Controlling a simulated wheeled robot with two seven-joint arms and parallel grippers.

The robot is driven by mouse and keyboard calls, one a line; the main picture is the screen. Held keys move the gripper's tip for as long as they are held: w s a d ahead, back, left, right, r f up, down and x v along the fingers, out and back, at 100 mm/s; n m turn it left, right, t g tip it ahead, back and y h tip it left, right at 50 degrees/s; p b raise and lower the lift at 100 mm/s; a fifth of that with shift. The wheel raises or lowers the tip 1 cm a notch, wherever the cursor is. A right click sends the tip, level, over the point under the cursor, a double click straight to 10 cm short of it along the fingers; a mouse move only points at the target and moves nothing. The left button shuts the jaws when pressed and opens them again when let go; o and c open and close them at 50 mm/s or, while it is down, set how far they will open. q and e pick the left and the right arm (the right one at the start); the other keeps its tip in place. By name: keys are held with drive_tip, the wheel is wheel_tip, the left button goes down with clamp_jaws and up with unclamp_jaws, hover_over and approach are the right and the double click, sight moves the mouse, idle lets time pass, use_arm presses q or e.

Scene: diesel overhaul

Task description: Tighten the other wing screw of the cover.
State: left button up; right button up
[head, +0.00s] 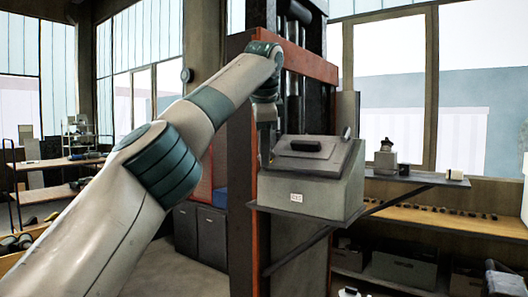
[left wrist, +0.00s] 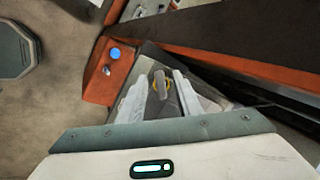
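The grey box (head: 335,190) stands on a bracketed shelf in the head view, with its sloping cover (head: 300,160) and black handle (head: 305,146) on top. My left gripper (head: 265,135) points down at the cover's left side. In the left wrist view, its pale fingers (left wrist: 160,95) stand on both sides of a dark piece with a yellow ring (left wrist: 158,82), apparently the other wing screw. I cannot tell whether they touch it. My right gripper is not in view.
A red-brown post (head: 240,180) rises close to the left of the box. A side shelf (head: 420,177) with small parts is at the right. A bench (head: 440,217) runs under the windows. A blue round button (left wrist: 115,53) shows in the left wrist view.

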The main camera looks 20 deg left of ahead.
use_arm(q)
clamp_jaws()
drive_tip(key=shift+f, duration=0.1)
drive_tip(key=shift+m+t+b, duration=0.75)
drive_tip(key=shift+m+t, duration=0.05)
drive_tip(key=shift+m, duration=1.3)
